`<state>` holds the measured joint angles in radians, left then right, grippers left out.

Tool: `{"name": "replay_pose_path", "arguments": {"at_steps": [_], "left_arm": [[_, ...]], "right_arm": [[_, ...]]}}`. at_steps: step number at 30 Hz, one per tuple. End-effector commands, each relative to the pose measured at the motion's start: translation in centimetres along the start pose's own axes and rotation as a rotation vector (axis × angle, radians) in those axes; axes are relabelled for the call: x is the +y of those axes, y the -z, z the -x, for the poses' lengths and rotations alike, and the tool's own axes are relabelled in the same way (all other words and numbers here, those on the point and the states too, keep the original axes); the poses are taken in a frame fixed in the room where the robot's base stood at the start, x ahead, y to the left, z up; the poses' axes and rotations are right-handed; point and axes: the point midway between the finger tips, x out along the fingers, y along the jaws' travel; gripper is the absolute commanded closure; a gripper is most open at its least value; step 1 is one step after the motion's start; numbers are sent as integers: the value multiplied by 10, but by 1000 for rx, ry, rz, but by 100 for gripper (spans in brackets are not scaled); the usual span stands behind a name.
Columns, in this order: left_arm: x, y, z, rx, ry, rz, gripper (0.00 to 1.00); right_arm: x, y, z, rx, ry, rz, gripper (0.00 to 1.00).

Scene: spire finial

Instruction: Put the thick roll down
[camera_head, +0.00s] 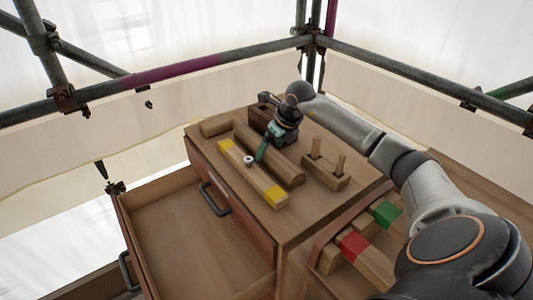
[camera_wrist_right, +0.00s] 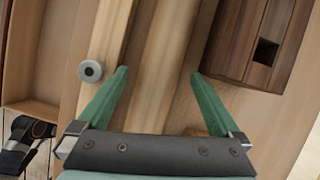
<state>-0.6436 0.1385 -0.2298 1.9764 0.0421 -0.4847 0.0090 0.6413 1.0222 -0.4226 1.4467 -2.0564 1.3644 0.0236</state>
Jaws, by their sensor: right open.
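A long rounded wooden piece, which looks like the thick roll (camera_head: 283,168), lies on the cabinet top (camera_head: 300,211). In the right wrist view the roll (camera_wrist_right: 165,50) passes between my right gripper's green fingers. My right gripper (camera_head: 263,148) is over the roll's middle, pointing down. In the wrist view the right gripper (camera_wrist_right: 158,74) is open, with a finger on each side of the roll and gaps beside it. Whether the fingertips touch the top cannot be told.
A yellow-ended bar (camera_head: 262,183) with a metal knob (camera_head: 248,160) lies in front of the roll. Another roll (camera_head: 215,127), a dark wooden block (camera_head: 260,116) and a two-peg block (camera_head: 325,176) stand nearby. An open, empty drawer (camera_head: 190,240) and a tray with red (camera_head: 353,245) and green blocks (camera_head: 387,213) lie lower.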

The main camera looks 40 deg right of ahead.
Motion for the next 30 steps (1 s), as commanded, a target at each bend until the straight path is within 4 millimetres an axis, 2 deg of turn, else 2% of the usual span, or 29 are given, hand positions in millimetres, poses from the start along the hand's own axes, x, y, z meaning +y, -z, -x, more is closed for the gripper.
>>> {"name": "replay_pose_path", "arguments": {"at_steps": [4, 12, 30], "left_arm": [[-2, -1, 0, 0, 3, 0, 50], [-1, -1, -1, -1, 3, 0, 50], [1, -2, -1, -2, -3, 0, 50]], "right_arm": [[1, 0, -18, -1, -2, -1, 0], [0, 0, -22, -1, 1, 0, 0], [0, 0, -21, -1, 0, 0, 66]]}}
